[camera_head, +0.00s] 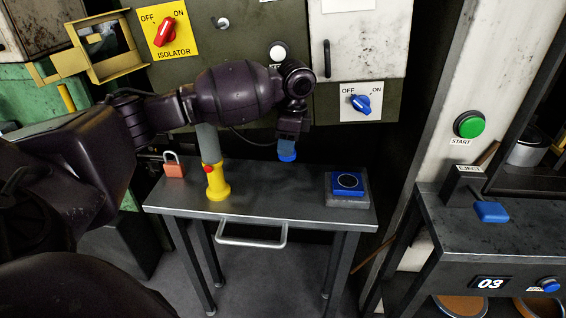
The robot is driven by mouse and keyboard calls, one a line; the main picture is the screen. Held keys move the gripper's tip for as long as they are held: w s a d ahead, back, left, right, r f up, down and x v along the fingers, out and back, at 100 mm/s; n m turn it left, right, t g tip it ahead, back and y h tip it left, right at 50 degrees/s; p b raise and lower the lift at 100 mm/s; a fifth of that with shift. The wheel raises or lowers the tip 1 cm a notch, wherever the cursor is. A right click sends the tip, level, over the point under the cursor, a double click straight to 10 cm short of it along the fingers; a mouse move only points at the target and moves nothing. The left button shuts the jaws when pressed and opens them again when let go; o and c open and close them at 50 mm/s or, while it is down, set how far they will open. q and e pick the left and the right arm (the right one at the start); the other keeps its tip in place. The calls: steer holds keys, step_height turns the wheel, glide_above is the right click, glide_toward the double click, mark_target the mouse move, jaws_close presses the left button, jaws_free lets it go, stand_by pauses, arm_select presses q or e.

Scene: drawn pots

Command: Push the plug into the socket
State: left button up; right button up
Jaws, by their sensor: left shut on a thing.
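My left gripper (290,136) points down above the back of the small metal table, near the middle of the view. It is shut on the blue plug (287,152), whose rounded blue end shows below the fingers. The blue socket (346,183), with a dark round face on top, sits on a grey block at the table's right end. The plug is apart from the socket, to its left and higher up. The fingers hide the plug's upper part. My right gripper is not in view.
On the table (270,205) stand a yellow-based post (217,182) and an orange padlock (174,168). Bare tabletop lies between the post and the socket. Behind is a panel with a red isolator switch (166,32) and a blue switch (361,103).

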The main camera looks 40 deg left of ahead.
arm_select(q)
steer(key=shift+r+p, duration=0.35)
steer(key=shift+r, duration=2.4)
steer(key=s+d+f+n, duration=0.5)
steer(key=s+d+n, duration=0.1)
steer(key=d, duration=0.2)
steer(key=s+d+f+n+h, duration=0.1)
steer(key=s+d+f+n, duration=0.4)
steer(key=s+d, duration=0.2)
steer(key=shift+d+n+g, duration=0.3)
steer(key=shift+d+n, duration=0.1)
steer(key=shift+d, duration=0.75)
steer(key=shift+w, duration=0.1)
